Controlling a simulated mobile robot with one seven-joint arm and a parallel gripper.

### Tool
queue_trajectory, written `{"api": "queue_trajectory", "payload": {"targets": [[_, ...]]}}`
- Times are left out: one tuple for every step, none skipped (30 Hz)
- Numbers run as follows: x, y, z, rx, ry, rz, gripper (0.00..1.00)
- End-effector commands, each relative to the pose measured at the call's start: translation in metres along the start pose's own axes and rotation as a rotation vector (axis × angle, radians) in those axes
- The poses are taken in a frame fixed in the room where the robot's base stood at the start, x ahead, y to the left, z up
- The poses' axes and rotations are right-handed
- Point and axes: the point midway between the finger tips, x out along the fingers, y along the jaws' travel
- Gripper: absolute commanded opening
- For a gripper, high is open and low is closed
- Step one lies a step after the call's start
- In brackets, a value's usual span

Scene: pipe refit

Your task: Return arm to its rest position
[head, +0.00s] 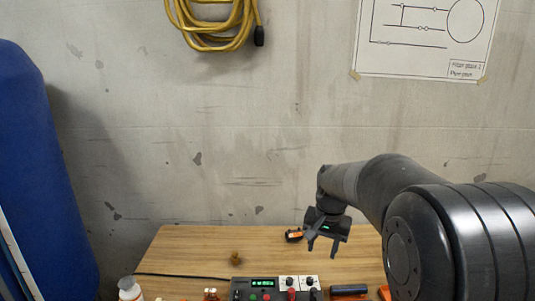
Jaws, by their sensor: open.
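My arm (370,190) reaches in from the right of the head view and bends down over the wooden table. My gripper (322,246) hangs at its end, fingers pointing down and apart, above the table's back right part. Nothing shows between the fingers. A small black and orange object (294,235) shows just left of the gripper; I cannot tell whether it lies on the table or touches the gripper.
The wooden table (190,249) holds a control box (262,283) with a green display, a white bottle (129,289), a small brown piece (236,258) and a dark cylinder (348,290). A blue padded shape (40,170) stands at left. A yellow hose (215,25) hangs on the wall.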

Motion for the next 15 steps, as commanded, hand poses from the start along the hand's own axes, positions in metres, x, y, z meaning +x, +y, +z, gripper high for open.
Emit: {"api": "queue_trajectory", "payload": {"targets": [[-0.014, 0.005, 0.012, -0.016, 0.019, -0.012, 0.44], [-0.02, 0.008, 0.018, -0.029, 0.029, -0.017, 0.44], [-0.028, 0.012, 0.028, -0.045, 0.041, -0.024, 0.44], [-0.034, 0.015, 0.035, -0.057, 0.05, -0.029, 0.44], [-0.04, 0.018, 0.042, -0.07, 0.061, -0.033, 0.44], [-0.046, 0.022, 0.051, -0.085, 0.074, -0.039, 0.44], [-0.051, 0.025, 0.059, -0.098, 0.084, -0.042, 0.44], [-0.056, 0.029, 0.066, -0.11, 0.095, -0.046, 0.44], [-0.062, 0.033, 0.076, -0.126, 0.109, -0.05, 0.44], [-0.065, 0.036, 0.083, -0.139, 0.12, -0.053, 0.44], [-0.069, 0.039, 0.091, -0.151, 0.131, -0.055, 0.44], [-0.074, 0.043, 0.101, -0.168, 0.145, -0.058, 0.44], [-0.076, 0.047, 0.108, -0.181, 0.156, -0.06, 0.44], [-0.079, 0.05, 0.116, -0.192, 0.166, -0.062, 0.44], [-0.083, 0.054, 0.126, -0.21, 0.181, -0.063, 0.44]]}}
